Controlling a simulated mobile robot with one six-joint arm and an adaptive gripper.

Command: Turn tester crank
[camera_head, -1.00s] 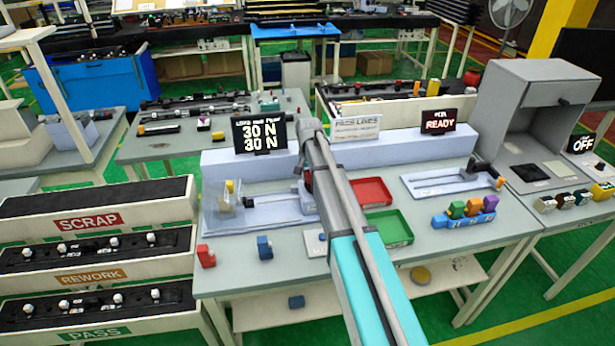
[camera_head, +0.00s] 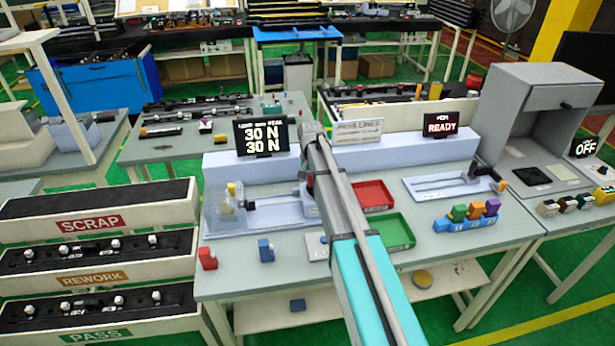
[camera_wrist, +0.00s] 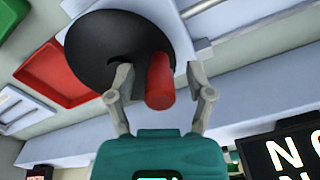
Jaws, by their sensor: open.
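The tester crank shows in the wrist view as a dark round disc (camera_wrist: 110,45) with a red handle (camera_wrist: 160,82) standing out from it. My gripper (camera_wrist: 160,92) is open, with one finger on each side of the red handle. In the head view my arm hides most of the crank. The tester's pale bed (camera_head: 275,215) lies left of my arm, below a display (camera_head: 262,138) reading 30 N on two lines.
A clear guard (camera_head: 228,212) stands at the tester's left end. Red (camera_head: 375,194) and green (camera_head: 395,232) trays lie right of my arm. A second pale fixture (camera_head: 450,186) sits further right under a READY display (camera_head: 440,124). Blue (camera_head: 265,250) and red (camera_head: 207,258) blocks stand in front.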

